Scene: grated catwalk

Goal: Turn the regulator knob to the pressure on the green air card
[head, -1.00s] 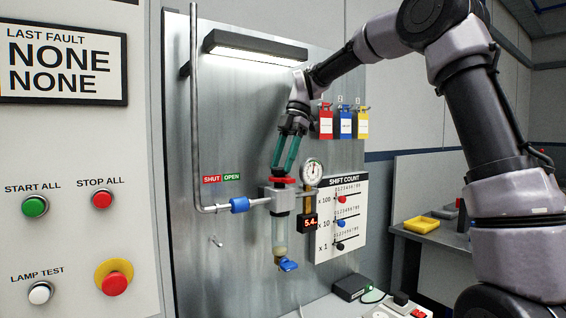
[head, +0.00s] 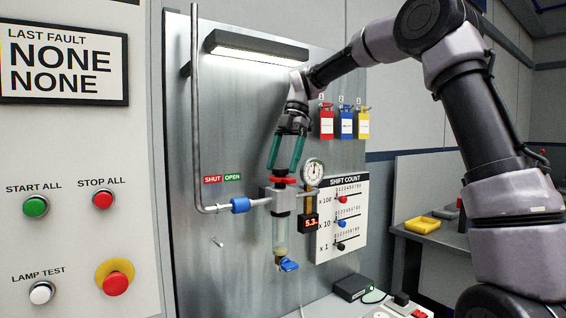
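The regulator has a red knob (head: 282,180) on top of a grey body (head: 283,200), with a clear bowl below. A round white gauge (head: 313,172) stands to its right, its needle too small to read. A small red-lit display (head: 310,223) under it seems to read 5.3. My gripper (head: 284,168) points down just above the knob, its two green fingers spread apart. Whether a fingertip touches the knob cannot be told.
A blue valve handle (head: 240,205) sits on the pipe left of the regulator, under SHUT and OPEN labels. A shift count board (head: 350,185) with sliding beads is close at right. A lamp (head: 255,47) hangs above. A button panel (head: 70,215) stands at left.

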